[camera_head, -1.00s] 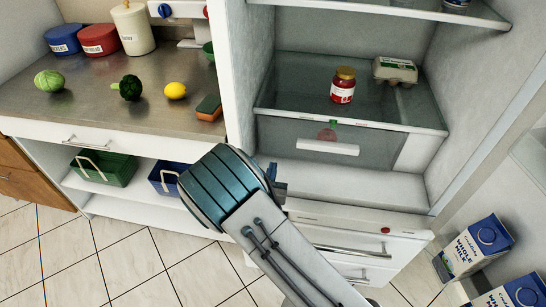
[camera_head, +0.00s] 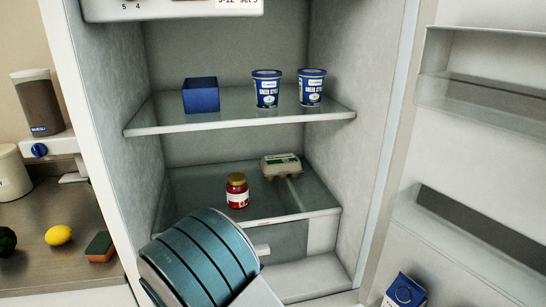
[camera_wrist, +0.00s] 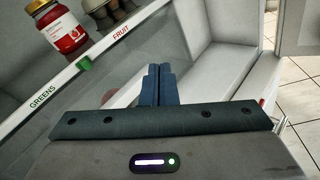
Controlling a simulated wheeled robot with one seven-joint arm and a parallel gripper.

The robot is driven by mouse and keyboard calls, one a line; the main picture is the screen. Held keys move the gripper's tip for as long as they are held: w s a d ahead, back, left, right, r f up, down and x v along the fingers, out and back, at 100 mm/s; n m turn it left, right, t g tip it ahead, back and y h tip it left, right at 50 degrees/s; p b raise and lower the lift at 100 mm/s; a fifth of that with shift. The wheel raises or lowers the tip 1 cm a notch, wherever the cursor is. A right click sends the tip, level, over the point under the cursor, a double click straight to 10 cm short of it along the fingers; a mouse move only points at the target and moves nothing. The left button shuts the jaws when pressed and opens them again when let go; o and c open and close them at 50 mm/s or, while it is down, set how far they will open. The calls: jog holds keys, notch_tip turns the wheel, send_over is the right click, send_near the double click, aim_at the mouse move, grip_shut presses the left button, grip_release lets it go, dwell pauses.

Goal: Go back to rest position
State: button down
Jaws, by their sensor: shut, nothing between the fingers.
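My gripper (camera_wrist: 160,86) shows in the wrist view with its two dark blue fingers together and nothing between them. It is in front of the lower part of the open fridge, below the shelf edge with the "GREENS" and "FRUIT" labels. In the head view my teal arm link covers part of the fridge drawer, and the fingers are hidden.
A red jar (camera_head: 237,191) and an egg carton (camera_head: 281,165) stand on the lower glass shelf. A blue box (camera_head: 201,96) and two tubs (camera_head: 267,88) stand on the upper shelf. The fridge door (camera_head: 480,130) is open at right. A counter (camera_head: 55,215) lies left.

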jog(key=s+d+r+m+g+h, duration=0.1)
jog(key=s+d+r+m+g, duration=0.2)
jog(key=s+d+m+g, duration=0.5)
jog(key=s+d+r+m+g+h, duration=0.1)
jog(key=d+r+m+g, duration=0.3)
jog(key=d+m, duration=0.55)
jog(key=s+d+r+m+y+p, duration=0.2)
jog(key=s+r+m+y, duration=0.5)
jog(key=s+m+y, duration=0.2)
jog(key=shift+s+d+y, duration=0.2)
jog(key=shift+s+y, duration=0.1)
jog(key=shift+s, duration=0.45)
